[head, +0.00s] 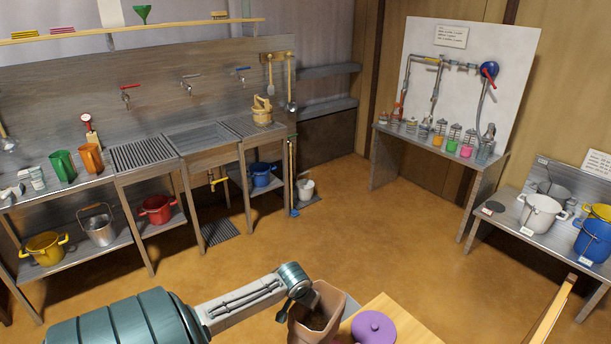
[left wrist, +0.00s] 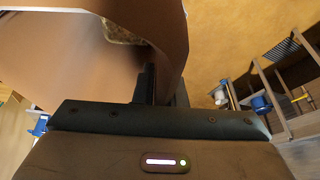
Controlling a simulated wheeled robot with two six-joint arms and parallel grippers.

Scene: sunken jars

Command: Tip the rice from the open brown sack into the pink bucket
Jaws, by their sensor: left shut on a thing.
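The open brown sack (head: 331,300) is at the bottom centre of the head view, with its mouth upward and dark inside. My left gripper (head: 302,291) is shut on the sack's rim at its left side. In the left wrist view the sack (left wrist: 60,50) fills the upper left, beside my gripper's dark finger (left wrist: 150,84), and a patch of pale grainy rice (left wrist: 118,29) shows inside it. I make out no pink bucket; a small pink cup (head: 466,151) stands on the far bench. My right gripper is not in view.
A purple round lid (head: 373,327) lies on a light wooden top (head: 412,327) beside the sack. A sink bench with yellow (head: 45,248), red (head: 156,210) and blue (head: 262,175) pots stands at left. White (head: 541,214) and blue pots (head: 591,240) stand at right. The middle floor is clear.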

